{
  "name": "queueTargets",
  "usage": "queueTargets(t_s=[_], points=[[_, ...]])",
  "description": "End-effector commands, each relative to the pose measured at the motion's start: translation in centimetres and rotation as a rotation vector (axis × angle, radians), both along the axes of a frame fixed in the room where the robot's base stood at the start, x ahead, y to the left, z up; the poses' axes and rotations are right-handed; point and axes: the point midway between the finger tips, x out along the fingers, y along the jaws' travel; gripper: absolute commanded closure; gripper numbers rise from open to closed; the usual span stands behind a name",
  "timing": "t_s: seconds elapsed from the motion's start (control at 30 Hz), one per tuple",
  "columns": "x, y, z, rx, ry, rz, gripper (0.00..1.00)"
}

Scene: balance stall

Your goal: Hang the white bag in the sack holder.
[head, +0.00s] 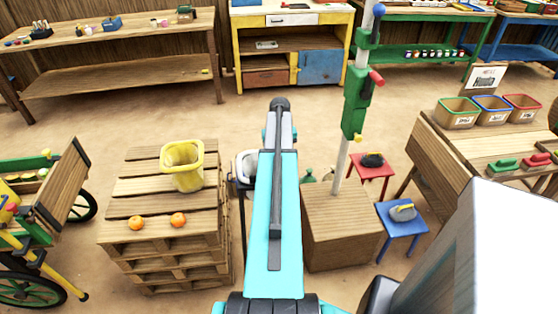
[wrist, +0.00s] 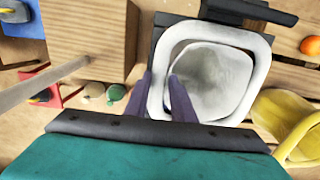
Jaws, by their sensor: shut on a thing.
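The white bag (wrist: 262,85) has a squarish open rim and fills the upper middle of the wrist view. My gripper (wrist: 168,92) is shut on its left rim, one purple finger outside and one inside the mouth. The dark sack holder (wrist: 248,10) shows just behind and beside the bag. In the head view a part of the white bag (head: 240,163) shows at the dark frame of the sack holder (head: 243,215), left of my arm. My arm hides the rest of both. I cannot tell whether the bag rests on the frame.
A pallet stack (head: 130,185) stands left of the holder, with a yellow bag (head: 183,165) and two oranges (head: 178,220) on it. A wooden block (head: 340,230) with a green-clamped post (head: 357,95) stands right.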

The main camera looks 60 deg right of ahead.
Motion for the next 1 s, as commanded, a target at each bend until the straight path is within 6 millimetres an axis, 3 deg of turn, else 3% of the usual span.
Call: queueTargets(t_s=[0.6,0.63,0.73,1.0], points=[[-0.02,-0.01,0.01,0.0,0.0,0.0,1.0],[-0.02,-0.01,0.01,0.0,0.0,0.0,0.73],[-0.02,-0.01,0.01,0.0,0.0,0.0,0.56],[-0.02,0.0,-0.01,0.0,0.0,0.0,0.56]])
